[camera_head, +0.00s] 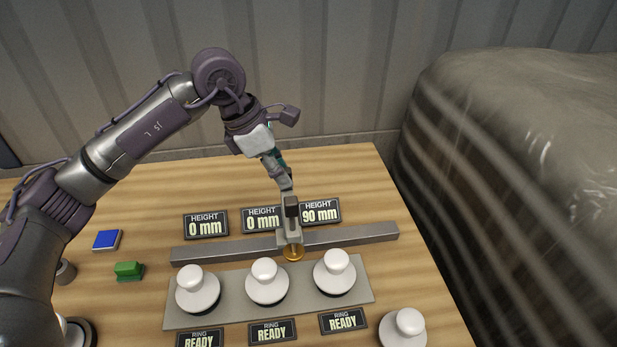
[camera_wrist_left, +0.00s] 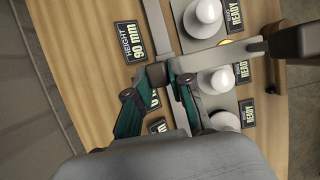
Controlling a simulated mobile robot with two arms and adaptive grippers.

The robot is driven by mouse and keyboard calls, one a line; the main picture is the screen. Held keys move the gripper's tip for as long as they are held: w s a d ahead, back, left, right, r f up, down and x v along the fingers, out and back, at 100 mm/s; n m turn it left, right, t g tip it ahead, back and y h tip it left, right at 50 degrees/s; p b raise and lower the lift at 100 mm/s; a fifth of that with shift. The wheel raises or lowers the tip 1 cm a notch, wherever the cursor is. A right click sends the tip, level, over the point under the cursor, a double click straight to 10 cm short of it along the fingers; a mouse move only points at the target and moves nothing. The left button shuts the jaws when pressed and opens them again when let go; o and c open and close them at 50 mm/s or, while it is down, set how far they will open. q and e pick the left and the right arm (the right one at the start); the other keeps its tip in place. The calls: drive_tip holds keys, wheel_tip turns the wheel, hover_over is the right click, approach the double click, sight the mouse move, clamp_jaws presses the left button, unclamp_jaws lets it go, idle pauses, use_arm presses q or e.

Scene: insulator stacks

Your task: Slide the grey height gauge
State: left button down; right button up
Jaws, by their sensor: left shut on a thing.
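The grey height gauge (camera_head: 290,233) stands on a long grey rail (camera_head: 352,236), with a dark top and a gold tip at its front. It is between the middle white insulator (camera_head: 267,284) and the right one (camera_head: 334,272), slightly behind them. My left gripper (camera_head: 287,188) is shut on the gauge's upper part; its fingers partly hide the grip. In the left wrist view the fingers (camera_wrist_left: 170,82) close at the end of the gauge's grey arm (camera_wrist_left: 208,53). The right gripper is not in view.
Height signs behind the rail read 0 mm (camera_head: 206,225), 0 mm and 90 mm (camera_head: 320,212). A grey plate (camera_head: 180,318) bears three insulators, with READY signs in front. Another insulator (camera_head: 403,329) stands at right. Blue (camera_head: 107,240) and green (camera_head: 129,271) blocks lie left.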

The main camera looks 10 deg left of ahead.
use_arm(q)
drive_tip(key=a, duration=0.1)
drive_tip(key=s+a+b, duration=0.1)
drive_tip(key=a, duration=0.1)
drive_tip(key=s+a, duration=0.1)
drive_tip(key=a, duration=0.1)
drive_tip(key=shift+s+a+b, duration=0.15)
drive_tip(key=shift+a+b, duration=0.1)
drive_tip(key=shift+b, duration=0.05)
drive_tip(key=c, duration=1)
unclamp_jaws()
drive_tip(key=shift+d, duration=0.1)
drive_tip(key=shift+c, duration=0.2)
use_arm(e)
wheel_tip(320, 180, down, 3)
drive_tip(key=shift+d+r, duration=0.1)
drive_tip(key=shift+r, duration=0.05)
use_arm(q)
drive_tip(key=v, duration=1.2)
drive_tip(key=shift+s+f, duration=0.1)
drive_tip(key=shift+s, duration=0.05)
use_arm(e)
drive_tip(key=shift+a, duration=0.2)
